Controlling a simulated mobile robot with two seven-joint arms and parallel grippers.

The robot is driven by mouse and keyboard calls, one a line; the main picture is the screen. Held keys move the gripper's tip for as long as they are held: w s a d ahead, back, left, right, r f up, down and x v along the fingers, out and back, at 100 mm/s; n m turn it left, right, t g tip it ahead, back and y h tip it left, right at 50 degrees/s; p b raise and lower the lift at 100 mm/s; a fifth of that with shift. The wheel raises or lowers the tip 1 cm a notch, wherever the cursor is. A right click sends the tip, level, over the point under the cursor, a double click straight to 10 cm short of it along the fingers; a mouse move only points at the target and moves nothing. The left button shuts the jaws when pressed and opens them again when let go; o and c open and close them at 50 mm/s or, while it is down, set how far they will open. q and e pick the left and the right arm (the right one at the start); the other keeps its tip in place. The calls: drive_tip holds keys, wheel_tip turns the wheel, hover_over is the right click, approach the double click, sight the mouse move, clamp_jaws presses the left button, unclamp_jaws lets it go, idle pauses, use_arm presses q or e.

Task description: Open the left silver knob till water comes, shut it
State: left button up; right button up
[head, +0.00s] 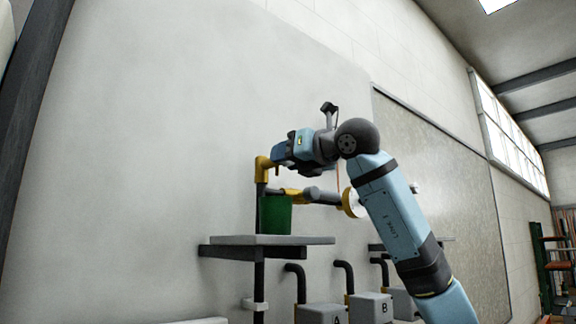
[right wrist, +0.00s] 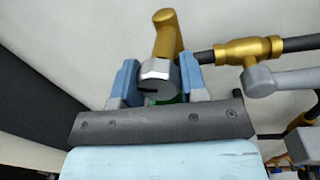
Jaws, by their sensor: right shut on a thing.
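The silver knob (right wrist: 157,72) sits on a brass fitting (right wrist: 168,38), between the two blue fingers of my right gripper (right wrist: 158,84) in the right wrist view. The gripper is shut on it. A dark slot or mark shows on the knob. In the head view my right gripper (head: 284,151) is at the brass elbow (head: 262,169), and it hides the knob there. A green container (head: 275,215) stands below on a grey shelf (head: 265,240). I see no water stream; the spout outlet is not clear. My left gripper is not in view.
A brass valve (right wrist: 250,52) with a grey lever (right wrist: 285,80) is close to the right of my right gripper. Grey boxes marked A (head: 320,313) and B (head: 370,307) are lower down, with dark bent pipes. The wall to the left is bare.

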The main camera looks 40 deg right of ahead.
drive_tip(key=m+b, duration=0.2)
drive_tip(key=m, duration=0.1)
drive_tip(key=m+b, duration=0.2)
drive_tip(key=m, duration=0.1)
drive_tip(key=shift+f+m+t+h, duration=0.15)
drive_tip(key=shift+m+t+h, duration=0.15)
drive_tip(key=shift+m+t, duration=0.1)
drive_tip(key=shift+m, duration=0.4)
drive_tip(key=shift+m+b, duration=0.7)
drive_tip(key=shift+m, duration=0.3)
drive_tip(key=shift+m+h, duration=0.3)
drive_tip(key=shift+m, duration=0.3)
drive_tip(key=shift+r, duration=0.2)
drive_tip(key=o, duration=0.9)
